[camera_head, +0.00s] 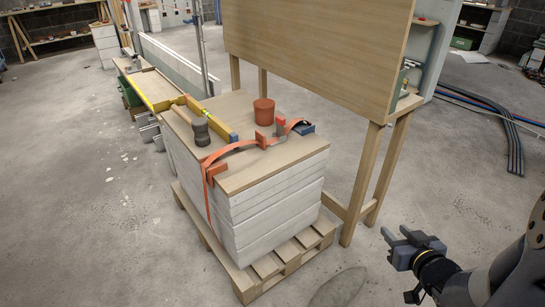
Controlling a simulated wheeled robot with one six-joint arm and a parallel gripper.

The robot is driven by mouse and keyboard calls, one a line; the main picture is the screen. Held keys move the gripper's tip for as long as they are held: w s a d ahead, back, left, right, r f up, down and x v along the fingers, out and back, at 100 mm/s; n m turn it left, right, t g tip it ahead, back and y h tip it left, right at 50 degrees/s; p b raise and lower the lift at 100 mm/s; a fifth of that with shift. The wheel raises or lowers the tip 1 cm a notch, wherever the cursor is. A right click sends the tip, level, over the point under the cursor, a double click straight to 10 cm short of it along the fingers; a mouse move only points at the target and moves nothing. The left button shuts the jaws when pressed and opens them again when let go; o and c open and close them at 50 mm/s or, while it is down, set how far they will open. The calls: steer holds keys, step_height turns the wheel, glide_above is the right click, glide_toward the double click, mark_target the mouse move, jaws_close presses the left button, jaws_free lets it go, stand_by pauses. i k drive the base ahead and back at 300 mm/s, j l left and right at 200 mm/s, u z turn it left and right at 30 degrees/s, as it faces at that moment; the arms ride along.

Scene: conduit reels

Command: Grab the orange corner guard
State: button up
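Orange pieces lie on the wooden top board of a stacked pallet load. One orange angled piece (216,169) sits at the board's front left edge, where an orange strap (235,148) passes over and hangs down the side. A small upright orange piece (261,139) stands near the middle of the right side, and an orange and grey piece (281,126) stands just behind it. I cannot tell for certain which is the corner guard. My gripper (395,234) is at the lower right, well apart from the load; its two fingers are spread with nothing visible between them.
The board (244,176) also carries a terracotta-coloured cup (264,111), a dark tool (200,128), a yellow level (196,107) and a blue buckle (303,128). A pallet (270,274) lies underneath. A tall wooden panel (320,50) on legs stands behind. Floor between gripper and pallet is mostly clear.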

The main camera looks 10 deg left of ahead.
mark_target(214, 169)
steer(key=i+j+z, duration=0.1)
steer(key=j+z, duration=0.75)
steer(key=j, duration=0.15)
steer(key=k+j+z, duration=0.1)
steer(key=j+z, duration=0.3)
steer(key=k+j+z, duration=0.15)
steer(key=j+z, duration=0.3)
steer(key=j, duration=0.15)
steer(key=k+j, duration=0.15)
steer(key=j, duration=0.25)
steer(key=k+j, duration=0.15)
steer(key=j, duration=0.25)
steer(key=k+j+z, duration=0.1)
steer(key=j, duration=0.3)
steer(key=k+j, duration=0.25)
steer(key=j, duration=0.15)
steer(key=k+j+z, duration=0.1)
steer(key=j, duration=0.3)
steer(key=k+j, duration=0.25)
steer(key=j, duration=0.15)
steer(key=k+j, duration=0.2)
steer(key=j, duration=0.15)
steer(key=z, duration=0.05)
